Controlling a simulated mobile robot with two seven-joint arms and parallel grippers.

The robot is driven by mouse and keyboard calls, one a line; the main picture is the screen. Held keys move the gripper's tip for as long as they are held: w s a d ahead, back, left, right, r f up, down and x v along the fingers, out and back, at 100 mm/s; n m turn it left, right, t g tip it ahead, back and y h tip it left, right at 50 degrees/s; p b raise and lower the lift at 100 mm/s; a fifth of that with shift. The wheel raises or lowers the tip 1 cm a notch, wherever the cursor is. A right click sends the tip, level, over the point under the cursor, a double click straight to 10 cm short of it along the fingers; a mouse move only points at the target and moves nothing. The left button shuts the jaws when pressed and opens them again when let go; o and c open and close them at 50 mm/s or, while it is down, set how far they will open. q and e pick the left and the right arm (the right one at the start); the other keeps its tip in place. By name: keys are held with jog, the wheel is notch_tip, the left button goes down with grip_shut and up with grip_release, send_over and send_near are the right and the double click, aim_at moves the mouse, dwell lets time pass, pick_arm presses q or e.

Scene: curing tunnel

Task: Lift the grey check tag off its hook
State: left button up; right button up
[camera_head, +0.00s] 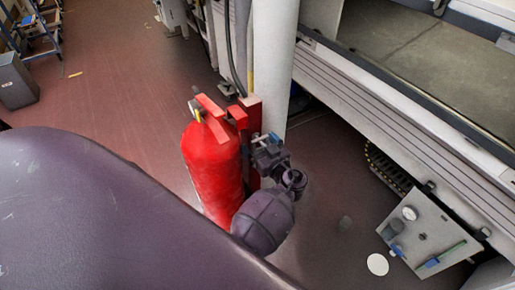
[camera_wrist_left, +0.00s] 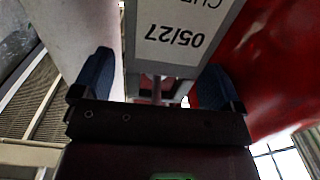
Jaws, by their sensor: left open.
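The grey check tag (camera_wrist_left: 185,35) shows upside down at the top of the left wrist view, with "05/27" printed on its white face. My left gripper (camera_wrist_left: 157,78) is open, with one blue finger pad on each side of the tag's near end and a gap beside each. In the head view my left gripper (camera_head: 266,140) is close beside the red fire extinguisher (camera_head: 212,165) and its red bracket. The tag's hook is not clearly visible. My right gripper is not in view.
A pale column (camera_head: 273,50) stands right behind the extinguisher. A long grey machine (camera_head: 400,110) runs along the right, with a panel (camera_head: 425,235) low beside it. Open reddish floor lies to the left, with a grey bin (camera_head: 15,80) at the far left.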

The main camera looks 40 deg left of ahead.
pick_arm(q)
jog(key=c, duration=1)
jog(key=shift+r, duration=0.1)
